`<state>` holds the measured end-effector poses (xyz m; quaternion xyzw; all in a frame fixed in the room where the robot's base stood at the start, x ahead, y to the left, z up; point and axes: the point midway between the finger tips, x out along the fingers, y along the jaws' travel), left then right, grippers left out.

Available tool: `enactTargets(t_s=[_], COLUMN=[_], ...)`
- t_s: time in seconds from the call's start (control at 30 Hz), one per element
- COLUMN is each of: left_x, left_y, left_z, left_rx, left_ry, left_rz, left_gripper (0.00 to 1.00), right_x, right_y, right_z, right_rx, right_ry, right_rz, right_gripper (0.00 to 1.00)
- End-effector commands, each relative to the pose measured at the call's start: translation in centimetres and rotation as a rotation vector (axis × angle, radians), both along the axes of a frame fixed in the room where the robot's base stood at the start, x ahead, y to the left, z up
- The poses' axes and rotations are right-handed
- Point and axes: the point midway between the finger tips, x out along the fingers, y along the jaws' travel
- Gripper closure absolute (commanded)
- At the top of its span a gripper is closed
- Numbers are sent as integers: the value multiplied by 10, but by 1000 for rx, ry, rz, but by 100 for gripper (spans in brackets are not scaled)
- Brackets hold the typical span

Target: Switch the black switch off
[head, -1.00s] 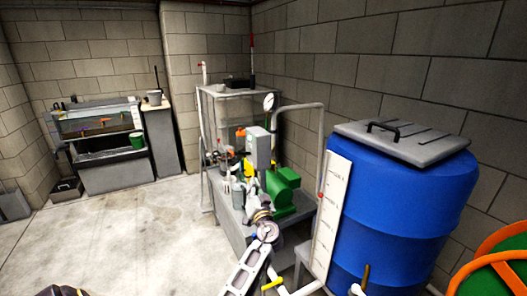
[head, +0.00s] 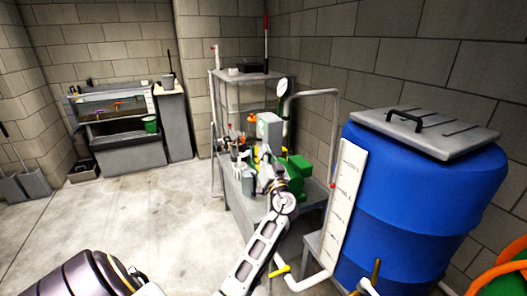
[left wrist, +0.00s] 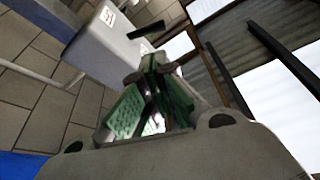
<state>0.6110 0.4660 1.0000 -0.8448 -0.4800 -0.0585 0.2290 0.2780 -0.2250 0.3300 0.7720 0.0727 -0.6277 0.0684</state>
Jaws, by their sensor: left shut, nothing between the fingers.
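A grey switch box (head: 269,127) stands among the equipment on the metal stand in the head view. In the left wrist view the box (left wrist: 101,42) is close, at the upper left, with a white label on its face. A black switch lever (left wrist: 146,31) sticks out from the box's side. My left gripper (head: 264,157) is just below and in front of the box in the head view. In the left wrist view its green-padded fingers (left wrist: 152,62) are shut and empty, close below the lever; I cannot tell whether they touch it. My right gripper is not in view.
A green motor (head: 298,168) sits right of the gripper. A bent grey pipe (head: 313,93) rises behind it. A large blue barrel (head: 415,200) stands at the right. Yellow-handled piping (head: 280,271) lies low in front. The floor (head: 150,210) to the left is clear.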

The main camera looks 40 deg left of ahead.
Motion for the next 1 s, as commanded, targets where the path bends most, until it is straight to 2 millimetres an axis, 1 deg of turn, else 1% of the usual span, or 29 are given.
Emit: enactTargets(t_s=[0.27, 0.6, 0.8, 1.0], left_x=[17, 39, 46, 48], left_y=[25, 57, 68, 71], left_z=[11, 24, 28, 28], left_rx=[2, 1, 0, 0], left_ry=[1, 0, 0, 0], left_rz=[1, 1, 0, 0], left_gripper=[100, 100, 100, 100], right_x=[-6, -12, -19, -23], right_y=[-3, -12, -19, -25], right_z=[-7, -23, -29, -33], right_rx=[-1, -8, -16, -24], right_ry=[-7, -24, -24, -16], right_rz=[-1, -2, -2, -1], right_gripper=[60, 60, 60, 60])
